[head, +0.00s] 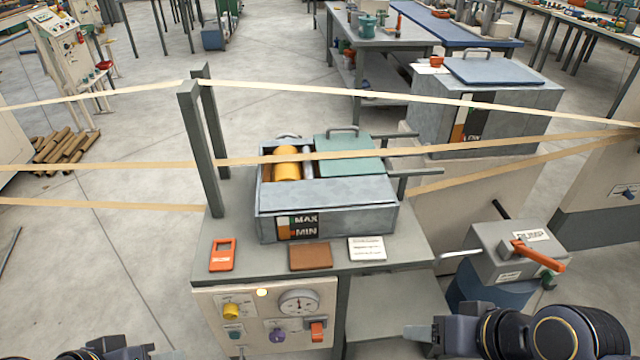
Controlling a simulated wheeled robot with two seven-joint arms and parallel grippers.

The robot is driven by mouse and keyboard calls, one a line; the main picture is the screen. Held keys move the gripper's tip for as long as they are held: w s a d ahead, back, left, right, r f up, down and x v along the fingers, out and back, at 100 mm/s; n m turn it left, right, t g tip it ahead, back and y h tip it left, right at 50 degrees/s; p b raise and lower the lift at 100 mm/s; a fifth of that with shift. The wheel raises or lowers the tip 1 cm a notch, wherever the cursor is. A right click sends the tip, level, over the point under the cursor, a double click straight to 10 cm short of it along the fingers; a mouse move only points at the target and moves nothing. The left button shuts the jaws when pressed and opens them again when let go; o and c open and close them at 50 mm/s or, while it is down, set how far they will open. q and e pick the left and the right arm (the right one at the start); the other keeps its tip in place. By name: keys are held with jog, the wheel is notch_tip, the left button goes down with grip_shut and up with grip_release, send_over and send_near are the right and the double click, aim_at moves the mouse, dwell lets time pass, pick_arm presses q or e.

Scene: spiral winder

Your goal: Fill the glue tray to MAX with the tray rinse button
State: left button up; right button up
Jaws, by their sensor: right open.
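The grey glue tray (330,222) sits on the stand in the middle, with a yellow roller (288,163) and a green lid (350,155) on top. Its front has a level window (284,227) marked MAX above MIN; the level is too small to read. The control panel (262,325) below carries a yellow button (231,311), a teal button (235,334), a purple knob (277,335) and an orange switch (317,331). Their labels are unreadable. My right gripper (420,333) is open and empty, right of the panel. My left gripper (135,351) is partly cut off at the bottom left.
A dial gauge (299,302) and a glowing amber lamp (262,292) are on the panel. A pump (510,250) with an orange handle stands at right. Paper strips (110,167) run across the tray. An orange device (222,254) lies on the stand's front edge.

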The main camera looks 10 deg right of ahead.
pick_arm(q)
grip_shut()
dwell(1.6)
